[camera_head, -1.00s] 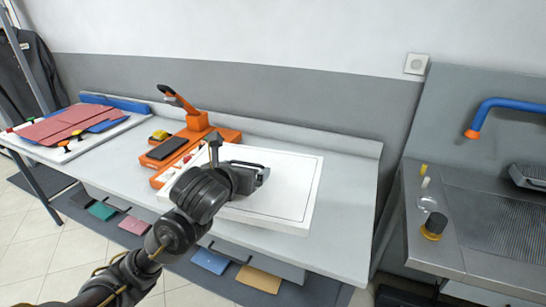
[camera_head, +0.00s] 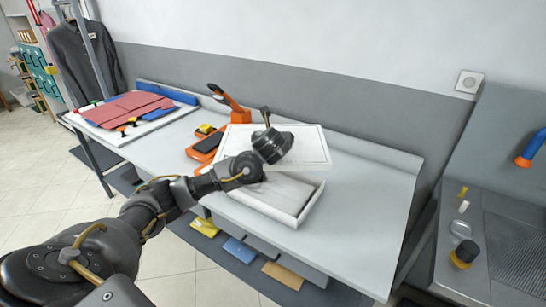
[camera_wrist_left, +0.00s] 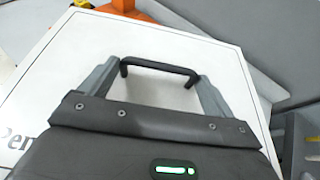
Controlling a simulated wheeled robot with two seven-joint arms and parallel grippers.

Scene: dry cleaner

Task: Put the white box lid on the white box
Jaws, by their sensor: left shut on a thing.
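The white box lid (camera_head: 312,148) is in the head view, behind and partly over the open white box (camera_head: 296,222). It appears raised off the box and hides the box's back part. The box stands on the table, its inside (camera_head: 283,190) partly showing grey-white. My left gripper (camera_wrist_left: 158,76) is shut on the lid's black handle (camera_wrist_left: 160,64), as the left wrist view shows; the lid (camera_wrist_left: 75,60) spreads out beneath it there. In the head view my wrist hides the fingertips. My right gripper is not in view.
The grey table (camera_head: 365,210) is clear right of the box. An orange device (camera_head: 238,112) and a dark flat pad (camera_head: 207,142) stand left of the lid. Folded red cloth (camera_head: 128,108) lies at the far left. A sink unit (camera_head: 505,240) stands at right.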

